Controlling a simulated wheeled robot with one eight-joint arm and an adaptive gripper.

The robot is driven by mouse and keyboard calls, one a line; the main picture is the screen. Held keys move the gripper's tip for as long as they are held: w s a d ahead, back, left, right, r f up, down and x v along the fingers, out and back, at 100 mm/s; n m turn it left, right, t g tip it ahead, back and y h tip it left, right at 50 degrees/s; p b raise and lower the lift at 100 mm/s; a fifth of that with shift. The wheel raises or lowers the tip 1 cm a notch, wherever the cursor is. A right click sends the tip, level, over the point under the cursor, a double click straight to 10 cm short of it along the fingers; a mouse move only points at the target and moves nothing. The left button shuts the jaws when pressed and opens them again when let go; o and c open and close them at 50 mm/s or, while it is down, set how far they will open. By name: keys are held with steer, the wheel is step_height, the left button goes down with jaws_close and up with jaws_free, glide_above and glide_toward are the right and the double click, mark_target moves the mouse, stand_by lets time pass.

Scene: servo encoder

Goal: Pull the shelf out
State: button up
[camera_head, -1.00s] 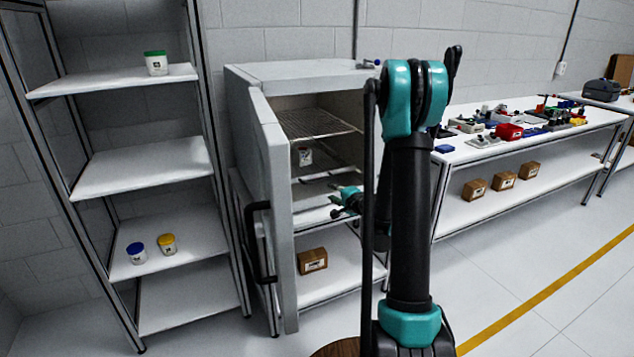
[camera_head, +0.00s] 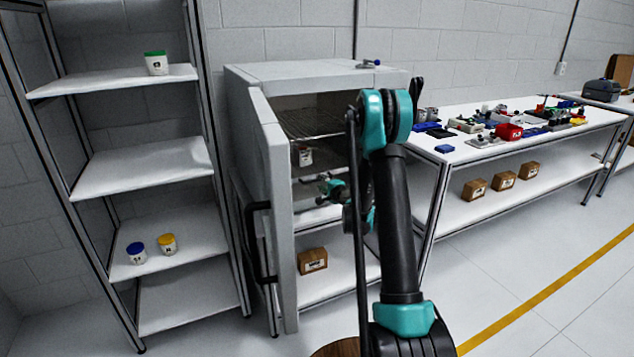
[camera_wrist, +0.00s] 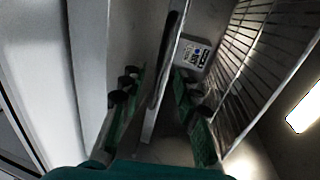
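The grey cabinet (camera_head: 300,72) stands with its door (camera_head: 275,200) swung open to the left. Inside is an upper wire shelf (camera_head: 312,122), and a lower shelf level is partly hidden by my arm. My gripper (camera_head: 330,184) is at the cabinet opening, below and right of the jar. In the wrist view my gripper (camera_wrist: 158,92) has its fingers apart, with a pale strip between them; contact cannot be told. Wire shelf bars (camera_wrist: 240,65) run right of the fingers.
A white shelving unit (camera_head: 145,170) with several jars stands left of the door. A cardboard box (camera_head: 312,260) sits below the cabinet chamber. A cluttered workbench (camera_head: 470,150) stands to the right. The floor (camera_head: 540,275) at the right is clear.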

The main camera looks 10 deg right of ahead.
mark_target(318, 180)
steer(key=shift+x, duration=2.45)
jaws_close()
